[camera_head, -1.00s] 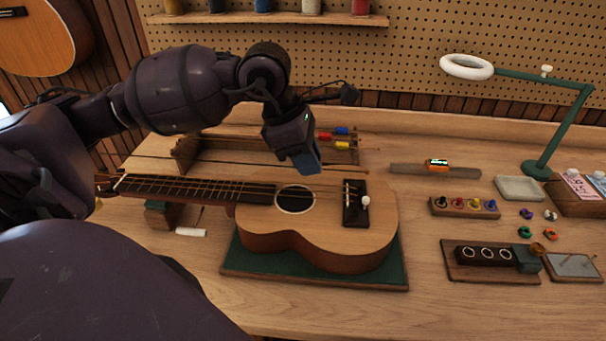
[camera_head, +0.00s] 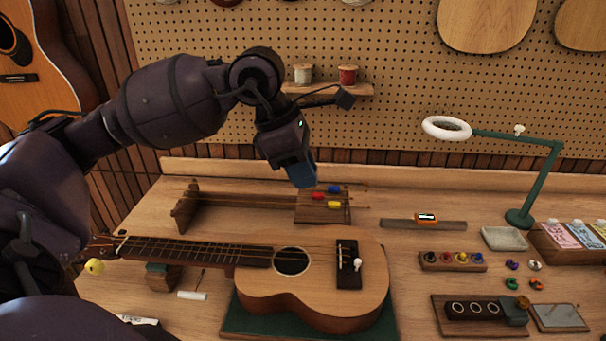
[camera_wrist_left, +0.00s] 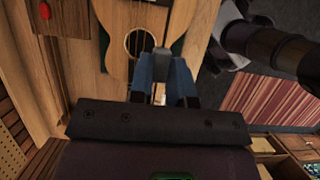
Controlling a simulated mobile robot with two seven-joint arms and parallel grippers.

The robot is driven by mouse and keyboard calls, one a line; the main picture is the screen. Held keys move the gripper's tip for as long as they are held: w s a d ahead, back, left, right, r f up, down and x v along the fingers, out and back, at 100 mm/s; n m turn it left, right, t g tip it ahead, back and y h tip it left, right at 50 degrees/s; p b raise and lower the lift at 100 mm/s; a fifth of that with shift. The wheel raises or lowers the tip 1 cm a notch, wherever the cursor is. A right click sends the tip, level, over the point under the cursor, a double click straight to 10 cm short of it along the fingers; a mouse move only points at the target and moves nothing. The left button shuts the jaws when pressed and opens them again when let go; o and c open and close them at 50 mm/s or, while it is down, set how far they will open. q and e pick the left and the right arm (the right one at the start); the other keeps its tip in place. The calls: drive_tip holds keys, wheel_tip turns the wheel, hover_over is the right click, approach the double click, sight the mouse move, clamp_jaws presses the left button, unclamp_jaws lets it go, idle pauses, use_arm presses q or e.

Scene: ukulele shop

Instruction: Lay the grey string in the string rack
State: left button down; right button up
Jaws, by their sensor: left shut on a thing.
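My left gripper (camera_head: 302,178) is above the left part of the string rack's right block, fingers pointing down. In the left wrist view its blue fingers (camera_wrist_left: 162,82) are close together, with a small pale bit between them; the grey string itself is too thin to make out. The string rack (camera_head: 184,206) lies at the back of the bench, with a wooden end piece at left and a block at right. Strings with red (camera_head: 317,196), blue (camera_head: 333,188) and yellow (camera_head: 334,205) tags lie in it. My right gripper is not in view.
A ukulele (camera_head: 315,288) lies on a green mat (camera_head: 250,322) in front of the rack. To the right are a strip with an orange device (camera_head: 427,218), a peg block (camera_head: 452,262), a grey dish (camera_head: 503,239) and a ring lamp (camera_head: 446,128). A shelf (camera_head: 335,90) hangs behind the gripper.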

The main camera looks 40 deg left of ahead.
use_arm(q)
drive_tip(key=shift+r+p, duration=0.35)
drive_tip(key=shift+r, duration=0.55)
drive_tip(key=shift+r+p, duration=0.35)
drive_tip(key=shift+r, duration=0.4)
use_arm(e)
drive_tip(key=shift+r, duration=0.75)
use_arm(q)
drive_tip(key=w+a+f+b, duration=0.5)
drive_tip(key=w+f, duration=0.2)
drive_tip(key=f, duration=0.2)
drive_tip(key=w+a+f+b, duration=0.6)
drive_tip(key=w+f, duration=0.1)
drive_tip(key=f, duration=0.3)
drive_tip(key=shift+w+f, duration=0.15)
drive_tip(key=shift+f, duration=0.05)
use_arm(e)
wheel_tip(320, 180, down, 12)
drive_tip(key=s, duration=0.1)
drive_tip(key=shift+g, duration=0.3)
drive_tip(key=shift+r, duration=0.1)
